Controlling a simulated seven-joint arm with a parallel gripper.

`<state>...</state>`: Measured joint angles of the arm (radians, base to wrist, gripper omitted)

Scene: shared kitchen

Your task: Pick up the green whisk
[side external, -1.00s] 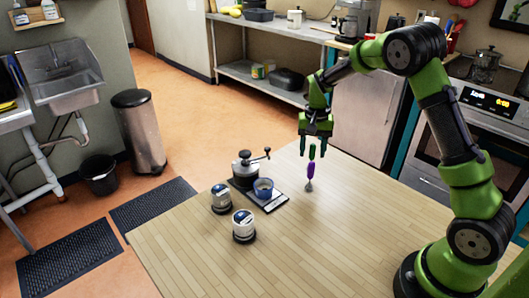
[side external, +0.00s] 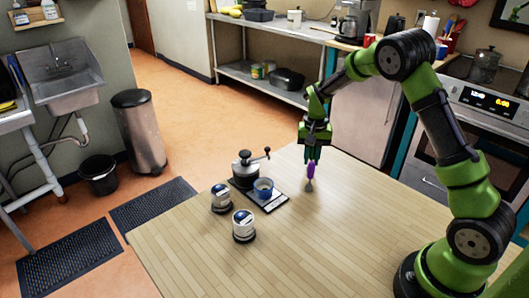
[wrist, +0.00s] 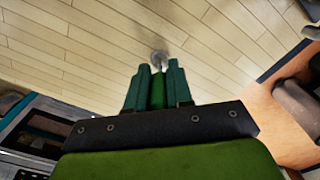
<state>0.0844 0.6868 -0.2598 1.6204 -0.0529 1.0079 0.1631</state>
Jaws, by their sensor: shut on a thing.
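The whisk (side external: 310,171) stands upright on the wooden table, with a purple lower handle and a grey head at the bottom. Its green upper part is hidden by my gripper in the side view. My gripper (side external: 314,156) points down over it and is shut on the top of the handle. In the wrist view the green handle (wrist: 158,92) lies between the two dark green fingers of my gripper (wrist: 160,80). The grey whisk head (wrist: 160,57) shows just beyond them. The head appears to touch the table or be very close to it.
The table (side external: 310,240) is clear in front and around the whisk.

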